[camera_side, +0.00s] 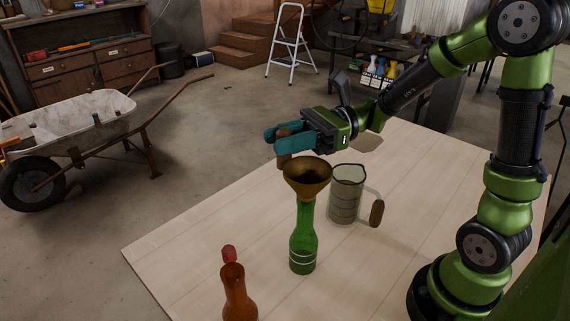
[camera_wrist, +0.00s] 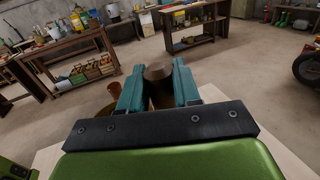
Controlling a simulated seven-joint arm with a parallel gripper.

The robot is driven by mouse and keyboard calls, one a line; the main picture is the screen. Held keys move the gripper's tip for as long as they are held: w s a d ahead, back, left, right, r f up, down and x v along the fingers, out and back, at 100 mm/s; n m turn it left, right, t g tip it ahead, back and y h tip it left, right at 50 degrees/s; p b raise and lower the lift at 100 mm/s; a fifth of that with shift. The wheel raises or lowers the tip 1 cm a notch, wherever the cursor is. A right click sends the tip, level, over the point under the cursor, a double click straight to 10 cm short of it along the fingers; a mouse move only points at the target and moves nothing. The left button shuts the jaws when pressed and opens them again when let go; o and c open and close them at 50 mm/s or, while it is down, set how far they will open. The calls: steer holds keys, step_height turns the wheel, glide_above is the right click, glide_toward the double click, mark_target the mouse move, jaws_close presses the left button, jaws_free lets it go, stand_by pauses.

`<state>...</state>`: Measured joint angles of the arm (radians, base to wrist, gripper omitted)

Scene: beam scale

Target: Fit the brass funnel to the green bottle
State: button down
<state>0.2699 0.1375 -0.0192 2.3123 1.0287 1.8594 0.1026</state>
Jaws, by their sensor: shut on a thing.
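The brass funnel (camera_side: 307,183) sits upright, wide mouth up, directly over the neck of the green bottle (camera_side: 303,247) in the side view. Its lower end meets the top of the neck; how deep the spout goes inside is hidden. The bottle stands upright on the pale table. My gripper (camera_side: 279,133), with teal fingers, is just above the funnel's left rim. It is shut on an upright brown grip (camera_side: 285,147), which appears to belong to the funnel. The wrist view shows this grip (camera_wrist: 158,74) between the fingers.
A clear jug (camera_side: 346,198) with a wooden handle stands close right of the bottle. An orange bottle (camera_side: 238,294) with a red top stands at the front left. The pale table (camera_side: 185,248) is bare at its left and right.

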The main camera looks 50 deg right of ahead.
steer(key=shift+f, duration=0.35)
steer(key=c, duration=0.7)
jaws_free()
steer(key=v, duration=1.7)
steer(key=shift+a+r, duration=0.1)
steer(key=shift+a, duration=0.05)
steer(key=x, duration=1.6)
steer(key=shift+w+a, duration=0.15)
steer(key=shift+a, duration=0.15)
